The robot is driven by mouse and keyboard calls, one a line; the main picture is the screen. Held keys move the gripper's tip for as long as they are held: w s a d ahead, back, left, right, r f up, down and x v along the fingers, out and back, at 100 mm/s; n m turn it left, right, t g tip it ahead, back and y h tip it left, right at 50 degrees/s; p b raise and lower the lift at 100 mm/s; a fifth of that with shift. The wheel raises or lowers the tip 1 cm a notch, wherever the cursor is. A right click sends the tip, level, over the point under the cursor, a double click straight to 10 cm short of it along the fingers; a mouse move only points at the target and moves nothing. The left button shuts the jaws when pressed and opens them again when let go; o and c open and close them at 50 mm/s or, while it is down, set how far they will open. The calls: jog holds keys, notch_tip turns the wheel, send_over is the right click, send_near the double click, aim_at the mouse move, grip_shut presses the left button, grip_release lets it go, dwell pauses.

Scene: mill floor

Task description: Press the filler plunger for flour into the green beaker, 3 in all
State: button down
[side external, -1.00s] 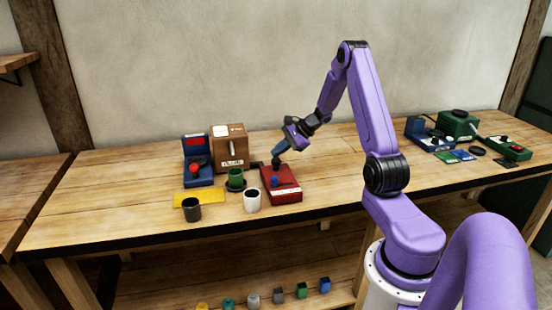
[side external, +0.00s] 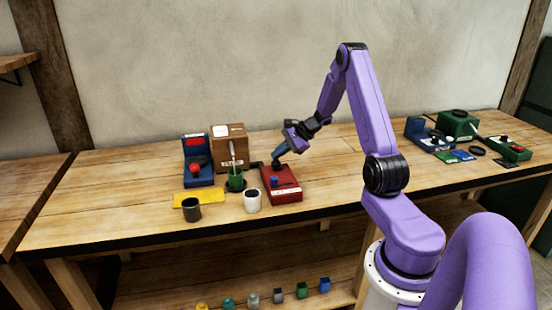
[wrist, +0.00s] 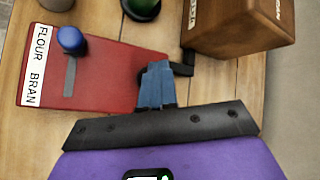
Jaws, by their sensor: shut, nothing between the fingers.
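The green beaker (side external: 236,183) stands in front of the brown filler box (side external: 229,143), and a thin pale stream falls from the box toward it. In the wrist view part of the green beaker (wrist: 140,6) shows at the top edge. The red control box (side external: 283,188) is to its right. Its blue selector knob (wrist: 71,39) sits at the FLOUR end of a slot beside the FLOUR BRAN label (wrist: 33,65). My gripper (side external: 277,160) is shut with its fingertips down at the back of the red box. The plunger under them is mostly hidden; contact is unclear.
A white cup (side external: 252,201), a dark cup (side external: 191,210) and a yellow mat (side external: 184,199) are in front. A blue device with a red knob (side external: 197,166) stands left. Green and blue devices are at the far right. The table between is clear.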

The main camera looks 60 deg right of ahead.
dwell(0.5)
jog(key=shift+r, duration=1.25)
jog(key=shift+r, duration=2.5)
dwell(0.3)
notch_tip(320, 180, up, 4)
jog(key=shift+f, duration=0.1)
jog(key=shift+f, duration=0.1)
jog(key=shift+f, duration=4.3)
